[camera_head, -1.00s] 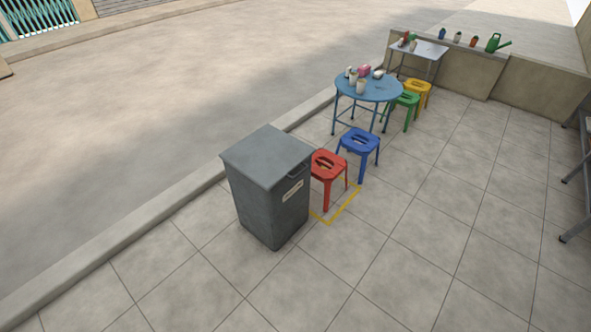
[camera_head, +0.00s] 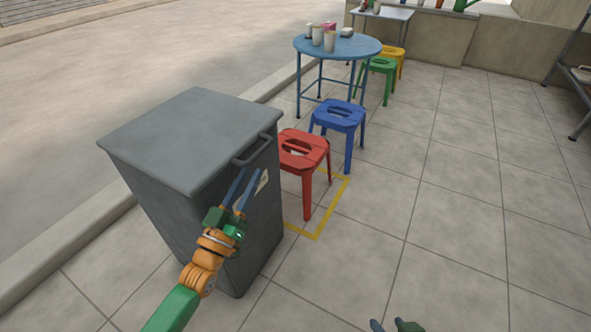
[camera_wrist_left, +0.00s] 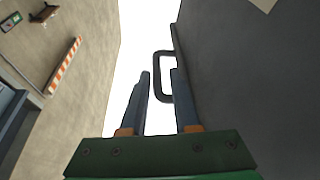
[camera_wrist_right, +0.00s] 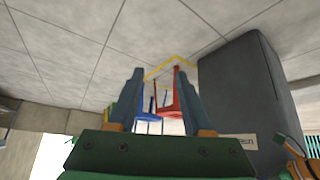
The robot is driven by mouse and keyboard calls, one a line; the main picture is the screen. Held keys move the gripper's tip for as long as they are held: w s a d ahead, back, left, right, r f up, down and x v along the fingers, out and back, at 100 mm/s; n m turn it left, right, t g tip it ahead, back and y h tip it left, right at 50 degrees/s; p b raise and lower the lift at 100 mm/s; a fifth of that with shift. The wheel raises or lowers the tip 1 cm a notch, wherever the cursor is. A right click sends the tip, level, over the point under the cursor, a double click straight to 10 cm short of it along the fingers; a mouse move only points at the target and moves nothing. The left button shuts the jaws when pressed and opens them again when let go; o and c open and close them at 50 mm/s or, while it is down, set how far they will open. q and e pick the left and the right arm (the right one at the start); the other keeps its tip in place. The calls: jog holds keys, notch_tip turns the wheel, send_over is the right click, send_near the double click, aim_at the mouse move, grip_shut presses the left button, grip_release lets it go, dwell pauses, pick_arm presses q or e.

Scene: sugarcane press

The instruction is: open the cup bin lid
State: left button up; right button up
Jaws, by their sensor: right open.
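The cup bin (camera_head: 215,230) is a tall grey box with a flat grey lid (camera_head: 195,135), which is shut. A dark handle (camera_head: 258,150) sticks out from the lid's front edge. My left gripper (camera_head: 247,175) is open, with its blue fingers just below the handle and pointing up at it. In the left wrist view the handle (camera_wrist_left: 157,75) shows beyond the fingers, its bar seen between them and its lower end partly behind the right finger. I cannot tell whether they touch. My right gripper (camera_wrist_right: 157,80) is open and empty; only its tips show at the head view's bottom edge.
A red stool (camera_head: 303,152) stands close to the bin's right side, with a blue stool (camera_head: 339,116) behind it. A round blue table (camera_head: 365,45) with cups is further back. The tiled floor at the right is clear. A kerb (camera_head: 75,228) runs behind the bin.

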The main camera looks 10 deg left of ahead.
aim_at(258, 157)
pick_arm(q)
jog(key=x, duration=0.3)
jog(key=r+b+x, duration=0.1)
jog(key=x, duration=0.2)
jog(key=shift+w+d, duration=0.1)
jog(key=shift+d, duration=0.05)
jog(key=shift+w+r, duration=0.1)
jog(key=shift+r, duration=0.05)
pick_arm(e)
jog(key=w+a+r+t+y, duration=0.2)
jog(key=w+a+r+t, duration=0.1)
jog(key=w+r+t, duration=0.5)
notch_tip(258, 157, up, 3)
jog(key=shift+r+n, duration=0.2)
jog(key=shift+n, duration=0.1)
pick_arm(q)
grip_shut()
